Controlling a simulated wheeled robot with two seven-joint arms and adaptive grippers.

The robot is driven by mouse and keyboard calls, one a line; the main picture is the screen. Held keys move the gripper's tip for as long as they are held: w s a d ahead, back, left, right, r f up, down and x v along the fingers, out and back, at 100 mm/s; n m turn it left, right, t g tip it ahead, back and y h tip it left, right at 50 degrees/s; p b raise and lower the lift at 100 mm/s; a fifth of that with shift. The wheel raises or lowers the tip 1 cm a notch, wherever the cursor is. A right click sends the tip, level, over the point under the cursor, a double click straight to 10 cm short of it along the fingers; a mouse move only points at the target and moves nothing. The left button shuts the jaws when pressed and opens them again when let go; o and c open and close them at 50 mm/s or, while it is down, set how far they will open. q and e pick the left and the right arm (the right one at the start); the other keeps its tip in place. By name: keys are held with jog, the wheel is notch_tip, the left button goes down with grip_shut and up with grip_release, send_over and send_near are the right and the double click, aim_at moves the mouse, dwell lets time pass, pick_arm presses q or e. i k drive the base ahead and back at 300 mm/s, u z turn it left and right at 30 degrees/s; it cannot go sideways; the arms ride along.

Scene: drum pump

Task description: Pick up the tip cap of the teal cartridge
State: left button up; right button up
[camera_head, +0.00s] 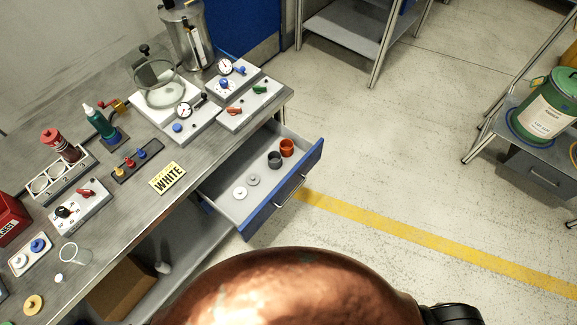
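The teal cartridge (101,124) stands upright, leaning slightly in the picture, in a dark blue holder (115,138) on the bench at the left. A pale pointed tip (88,108) tops it; whether this is a cap or a bare nozzle is too small to tell. A small white piece (59,278) lies on the bench near the front left; I cannot tell what it is. Neither of my grippers shows in the view.
A rack with a red cartridge (60,145) stands left of the teal one. Switch boxes (80,207) and gauge boxes (185,122) crowd the bench (130,228). An open drawer (236,217) holding small rings and cups juts out from its right side.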

aim_at(60, 278)
jog(key=u, duration=1.35)
